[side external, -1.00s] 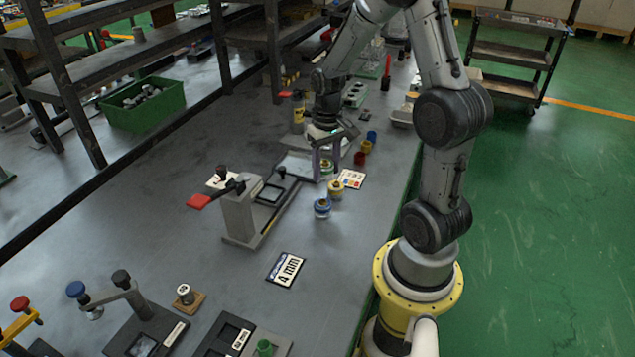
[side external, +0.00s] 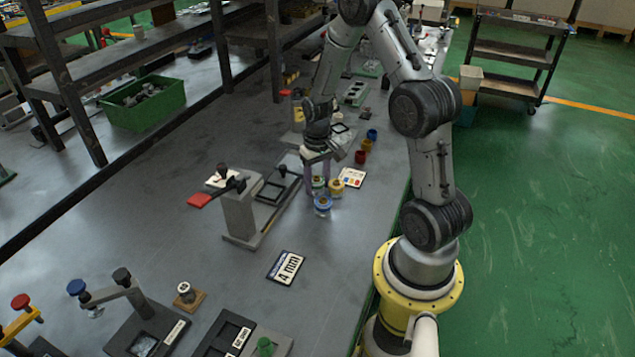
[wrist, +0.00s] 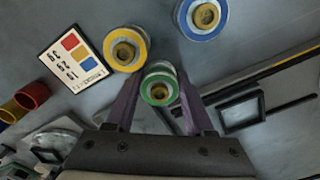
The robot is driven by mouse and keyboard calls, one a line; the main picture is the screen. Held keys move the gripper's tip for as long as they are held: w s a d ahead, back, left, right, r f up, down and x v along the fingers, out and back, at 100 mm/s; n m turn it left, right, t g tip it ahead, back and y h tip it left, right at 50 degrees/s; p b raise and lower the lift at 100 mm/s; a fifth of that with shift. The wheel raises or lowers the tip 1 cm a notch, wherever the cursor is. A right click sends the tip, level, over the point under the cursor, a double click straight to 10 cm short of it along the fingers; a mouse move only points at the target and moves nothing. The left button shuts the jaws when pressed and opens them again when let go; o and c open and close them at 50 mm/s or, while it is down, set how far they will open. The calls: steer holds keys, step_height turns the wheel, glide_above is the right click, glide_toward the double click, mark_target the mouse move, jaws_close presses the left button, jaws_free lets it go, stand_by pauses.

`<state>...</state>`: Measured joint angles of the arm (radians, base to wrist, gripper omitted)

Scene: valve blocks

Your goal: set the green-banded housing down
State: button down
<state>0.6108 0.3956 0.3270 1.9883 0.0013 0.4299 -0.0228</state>
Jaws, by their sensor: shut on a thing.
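The green-banded housing (wrist: 159,86) has a brass-coloured centre and sits between the two purple fingers of my gripper (wrist: 160,92). My gripper (side external: 318,178) is shut on it; in the side view the housing (side external: 318,183) is partly hidden by the fingers. The yellow-banded housing (side external: 337,188) stands close beside it, and also shows in the wrist view (wrist: 126,48). The blue-banded housing (side external: 322,205) stands nearer the side camera, and is at the top of the wrist view (wrist: 201,17). I cannot tell whether the held housing touches the bench.
A card with coloured squares (side external: 352,177) lies right of the housings. Red (side external: 361,157) and blue (side external: 372,135) cups stand behind it. A grey stand with a red-handled lever (side external: 240,210) is to the left. Bench between the stand and the "4 mm" card (side external: 286,268) is clear.

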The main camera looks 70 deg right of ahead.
mark_target(317, 178)
steer(key=shift+c, duration=1.3)
jaws_free()
steer(key=shift+f, duration=0.15)
step_height(317, 178, up, 12)
steer(key=s+a+r+n+t, duration=0.2)
steer(key=s+a+r, duration=0.1)
steer(key=a+r, duration=0.3)
steer(key=s+a+r+n+t, duration=0.1)
steer(key=s+a+r+n, duration=0.1)
steer(key=a+r, duration=0.4)
steer(key=s+a, duration=0.1)
steer(key=a, duration=0.3)
steer(key=shift+s+r+n+t+h, duration=0.3)
steer(key=shift+r+t+h, duration=0.05)
steer(key=shift+t+h, duration=0.05)
steer(key=s+a, duration=0.1)
steer(key=s, duration=0.1)
steer(key=s+a+n+t, duration=0.1)
steer(key=s+a, duration=0.1)
steer(key=s+a+r+n, duration=0.1)
steer(key=s, duration=0.1)
steer(key=shift+s+a+t+y, duration=0.1)
steer(key=shift+a+t+y, duration=0.2)
steer(key=shift+y, duration=0.1)
steer(key=shift+o, duration=0.4)
steer(key=shift+s+a, duration=0.1)
steer(key=shift+s, duration=0.15)
